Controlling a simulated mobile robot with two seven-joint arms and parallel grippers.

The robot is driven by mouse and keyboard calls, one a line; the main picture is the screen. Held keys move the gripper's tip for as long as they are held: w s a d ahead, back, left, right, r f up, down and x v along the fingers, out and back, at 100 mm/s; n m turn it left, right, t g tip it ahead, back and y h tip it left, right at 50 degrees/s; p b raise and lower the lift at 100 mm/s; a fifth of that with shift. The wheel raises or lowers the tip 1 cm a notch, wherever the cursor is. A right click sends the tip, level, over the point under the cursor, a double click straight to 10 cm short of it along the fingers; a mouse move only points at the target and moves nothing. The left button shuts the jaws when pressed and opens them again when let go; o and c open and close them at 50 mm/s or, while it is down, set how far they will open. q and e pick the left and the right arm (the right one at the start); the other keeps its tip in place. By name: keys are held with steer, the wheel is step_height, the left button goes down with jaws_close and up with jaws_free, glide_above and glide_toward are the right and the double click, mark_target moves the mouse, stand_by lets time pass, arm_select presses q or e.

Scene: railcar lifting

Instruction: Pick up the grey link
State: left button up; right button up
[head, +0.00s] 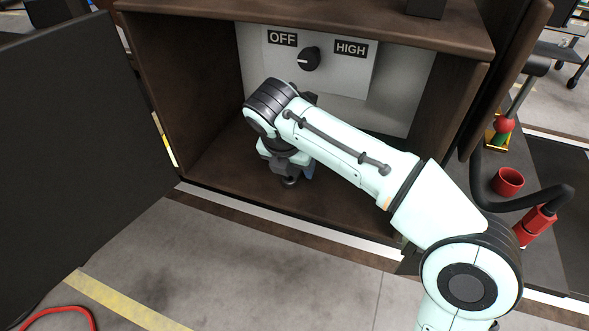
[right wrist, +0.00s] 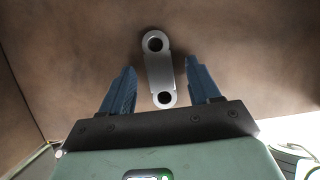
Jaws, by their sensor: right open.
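The grey link (right wrist: 159,72), a flat bar with a round hole at each end, lies on the brown floor of the cabinet in the right wrist view. My right gripper (right wrist: 160,68) is open, with one blue finger on each side of the link. The fingers look apart from the link; its near end lies close to the gripper's dark palm bar. In the head view my right gripper (head: 298,177) points down inside the cabinet, and my own arm and wrist hide most of the link there. My left gripper is not in view.
The open brown cabinet (head: 190,110) has side walls and a top close around my right arm. A knob (head: 309,58) between OFF and HIGH labels is on its back panel. A dark panel (head: 75,140) stands at left. A red cup (head: 507,181) stands at right.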

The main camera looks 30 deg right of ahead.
jaws_close()
